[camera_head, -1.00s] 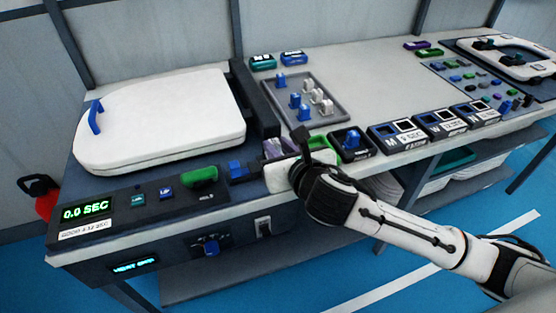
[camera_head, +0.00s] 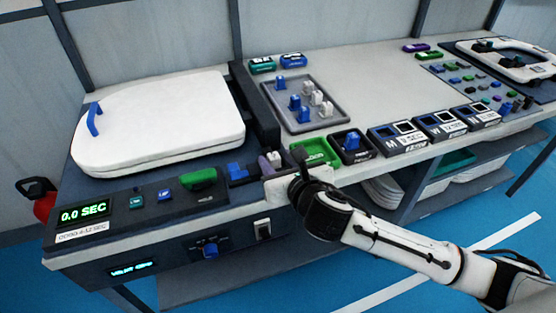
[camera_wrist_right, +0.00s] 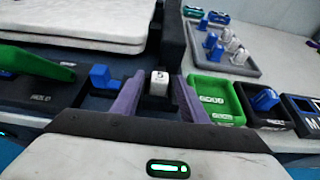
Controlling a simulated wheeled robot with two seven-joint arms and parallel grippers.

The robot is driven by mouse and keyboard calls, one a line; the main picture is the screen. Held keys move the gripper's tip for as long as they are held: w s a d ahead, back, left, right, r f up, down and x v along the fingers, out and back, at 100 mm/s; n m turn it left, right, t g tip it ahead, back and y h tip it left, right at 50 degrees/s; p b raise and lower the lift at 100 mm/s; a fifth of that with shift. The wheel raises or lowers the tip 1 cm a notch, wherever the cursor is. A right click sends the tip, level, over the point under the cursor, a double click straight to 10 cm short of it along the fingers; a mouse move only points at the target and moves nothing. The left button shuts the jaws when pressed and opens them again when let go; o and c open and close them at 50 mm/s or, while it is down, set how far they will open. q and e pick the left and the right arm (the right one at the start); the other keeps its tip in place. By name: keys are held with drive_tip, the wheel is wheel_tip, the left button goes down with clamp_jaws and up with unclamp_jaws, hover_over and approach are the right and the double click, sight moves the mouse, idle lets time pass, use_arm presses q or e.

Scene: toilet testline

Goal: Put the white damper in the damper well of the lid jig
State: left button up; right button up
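The white damper (camera_head: 274,157) stands upright at the front right of the dark lid jig (camera_head: 150,185). In the right wrist view the white damper (camera_wrist_right: 159,82) stands in a dark recess of the jig, between the purple fingers and beyond their tips. My right gripper (camera_head: 270,163) is open, with a gap on each side of the damper; its fingers (camera_wrist_right: 158,92) show in the right wrist view. The recess floor is hidden. A blue block (camera_head: 237,171) sits just left of the damper. My left gripper is out of view.
A white lid (camera_head: 165,120) lies on the jig. A green tray (camera_head: 314,152) and a dark tray with a blue part (camera_head: 351,146) stand right of the gripper. A grey tray (camera_head: 325,117) behind holds several blue and white dampers. A green handle (camera_head: 198,179) lies left.

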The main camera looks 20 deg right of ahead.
drive_tip(key=shift+r, duration=0.1)
drive_tip(key=shift+s+r, duration=0.15)
drive_tip(key=shift+s, duration=0.05)
drive_tip(key=p+v, duration=0.1)
drive_tip(key=v, duration=1)
drive_tip(key=s+a+f+m+g+y, duration=0.1)
drive_tip(key=s+a+f+m+g, duration=0.15)
drive_tip(key=f+m, duration=0.6)
drive_tip(key=s+a+f+m+g+y, duration=0.1)
drive_tip(key=s+f+m+y, duration=0.15)
drive_tip(key=f+m, duration=0.6)
drive_tip(key=s+d+f+m+g+h, duration=0.1)
drive_tip(key=s+d+f+m, duration=0.3)
drive_tip(key=s+f+m, duration=0.7)
drive_tip(key=m, duration=0.6)
drive_tip(key=shift+f+m, duration=0.15)
drive_tip(key=shift+m, duration=0.15)
drive_tip(key=shift+w+g+h, duration=0.1)
drive_tip(key=shift+g+h, duration=0.15)
